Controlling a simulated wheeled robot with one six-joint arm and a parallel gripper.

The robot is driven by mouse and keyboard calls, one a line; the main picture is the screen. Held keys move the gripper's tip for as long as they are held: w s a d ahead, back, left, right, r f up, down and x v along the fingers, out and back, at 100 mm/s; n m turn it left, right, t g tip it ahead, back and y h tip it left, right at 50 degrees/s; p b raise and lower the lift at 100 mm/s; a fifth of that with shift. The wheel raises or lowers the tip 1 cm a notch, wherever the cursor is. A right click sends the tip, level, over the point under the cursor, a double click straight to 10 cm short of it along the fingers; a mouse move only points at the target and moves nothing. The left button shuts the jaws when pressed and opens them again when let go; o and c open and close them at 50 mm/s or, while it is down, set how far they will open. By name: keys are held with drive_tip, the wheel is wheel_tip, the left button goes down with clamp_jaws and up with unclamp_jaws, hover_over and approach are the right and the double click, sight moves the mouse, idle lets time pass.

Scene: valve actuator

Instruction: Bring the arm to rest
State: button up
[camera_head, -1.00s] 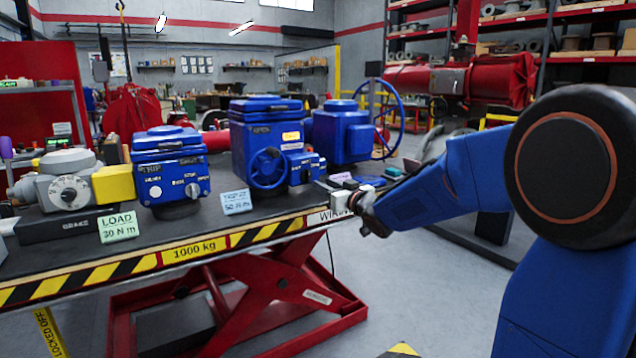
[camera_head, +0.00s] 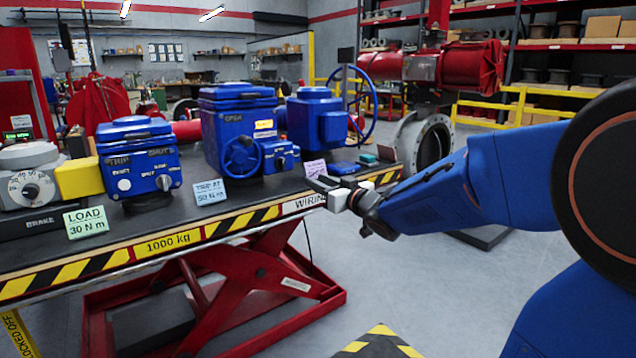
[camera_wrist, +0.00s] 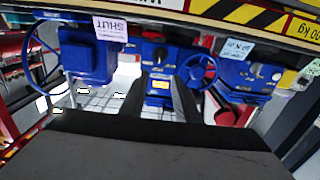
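My gripper (camera_head: 322,187) hangs at the front edge of the lift table in the head view, beside the table's right end. My blue forearm reaches to it from the right. In the wrist view my gripper (camera_wrist: 160,98) shows two dark fingers with a clear gap and nothing between them. Through that gap a blue actuator is seen upside down. The blue actuator with a handwheel (camera_head: 238,135) stands on the table behind and left of my gripper, apart from it.
The lift table (camera_head: 150,226) also carries a blue trip unit (camera_head: 139,160), a brake unit with yellow block (camera_head: 80,177) and another blue actuator (camera_head: 316,120) with a large handwheel. Small cards stand along its front. Clear floor (camera_head: 410,280) lies right of the table. A grey flanged pipe (camera_head: 424,143) stands behind my arm.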

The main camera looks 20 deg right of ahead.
drive_tip(key=s+d+f+m+g+h, duration=0.2)
drive_tip(key=s+d+f+g+h, duration=0.15)
drive_tip(key=s, duration=0.45)
drive_tip(key=s+d+f+m+g+h, duration=0.2)
drive_tip(key=s+d+f+h, duration=0.15)
drive_tip(key=s, duration=0.45)
drive_tip(key=s+a+f+g, duration=0.2)
drive_tip(key=s+f, duration=0.1)
drive_tip(key=s, duration=0.4)
drive_tip(key=s+a+f+g+y, duration=0.1)
drive_tip(key=s+f, duration=0.3)
drive_tip(key=s, duration=0.4)
drive_tip(key=s+a+f+g, duration=0.2)
drive_tip(key=s+f+g, duration=0.1)
drive_tip(key=s, duration=0.5)
drive_tip(key=shift+s+a+f+g, duration=0.25)
drive_tip(key=shift+a+g, duration=0.1)
drive_tip(key=shift+g, duration=0.1)
